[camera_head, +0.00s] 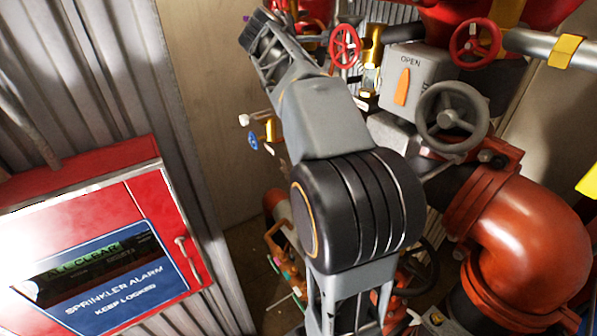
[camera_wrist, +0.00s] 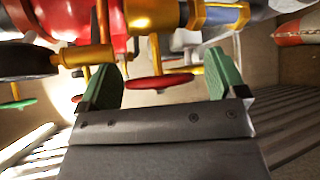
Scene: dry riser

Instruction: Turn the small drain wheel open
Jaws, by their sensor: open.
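My gripper (camera_wrist: 163,62) is open in the wrist view, with its two green-padded fingers spread apart and nothing clamped between them. The fingers are not clearly visible in the head view.
A grey handwheel (camera_head: 450,118) sits by a grey box marked OPEN (camera_head: 408,75), with another red wheel (camera_head: 475,42) above. A large red pipe elbow (camera_head: 530,235) fills the right. A red sprinkler alarm cabinet (camera_head: 100,235) stands left. A dark round handle (camera_wrist: 28,62) is left of my gripper.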

